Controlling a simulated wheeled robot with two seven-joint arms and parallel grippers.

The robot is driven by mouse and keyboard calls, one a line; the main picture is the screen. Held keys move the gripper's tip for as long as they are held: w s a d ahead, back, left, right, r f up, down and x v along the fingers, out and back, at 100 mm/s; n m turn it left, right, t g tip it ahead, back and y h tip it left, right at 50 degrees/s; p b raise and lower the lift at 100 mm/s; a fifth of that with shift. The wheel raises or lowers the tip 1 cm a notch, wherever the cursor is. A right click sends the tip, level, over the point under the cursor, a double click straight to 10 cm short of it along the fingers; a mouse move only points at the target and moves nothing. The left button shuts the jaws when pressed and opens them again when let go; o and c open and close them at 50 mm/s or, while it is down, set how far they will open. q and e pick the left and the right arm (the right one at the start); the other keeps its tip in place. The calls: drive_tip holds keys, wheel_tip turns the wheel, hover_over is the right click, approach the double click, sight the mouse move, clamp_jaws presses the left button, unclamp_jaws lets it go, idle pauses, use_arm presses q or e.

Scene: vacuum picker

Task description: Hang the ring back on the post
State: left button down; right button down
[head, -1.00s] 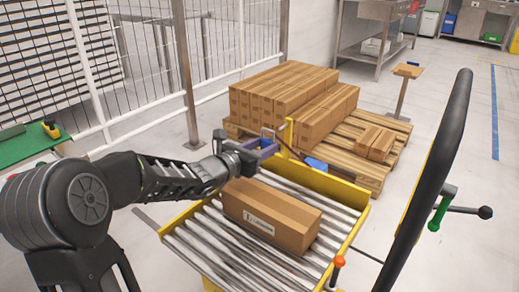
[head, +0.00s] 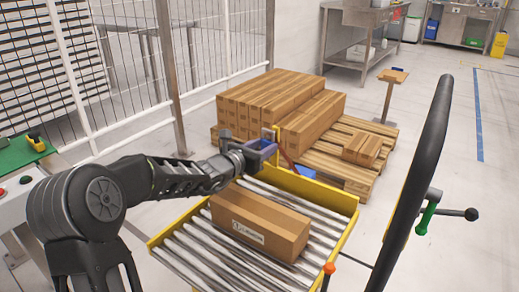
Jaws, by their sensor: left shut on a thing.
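My left gripper (head: 263,148) is in the middle of the head view, beyond the near box on the conveyor. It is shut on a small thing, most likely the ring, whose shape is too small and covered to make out. A thin yellow upright post (head: 276,133) stands at the conveyor's far edge, right by the gripper's fingertips in the picture. I cannot tell whether they touch. A thin reddish-brown bar (head: 287,157) slants down just right of the fingertips. My right gripper is not in view.
A roller conveyor (head: 190,250) with a yellow frame carries a cardboard box (head: 260,225). Behind it, more boxes (head: 275,100) sit on a wooden pallet (head: 340,160). A large black curved handle (head: 425,160) rises at the right. A wire fence (head: 110,60) stands at left.

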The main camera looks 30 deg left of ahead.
use_arm(q)
drive_tip(key=shift+w+d+f+b, duration=0.1)
drive_tip(key=shift+w+f+b, duration=0.4)
drive_tip(key=shift+w+b, duration=0.3)
drive_tip(key=c, duration=0.8)
unclamp_jaws()
drive_tip(key=shift+o, duration=0.3)
drive_tip(key=o, duration=0.6)
drive_tip(key=shift+s, duration=0.1)
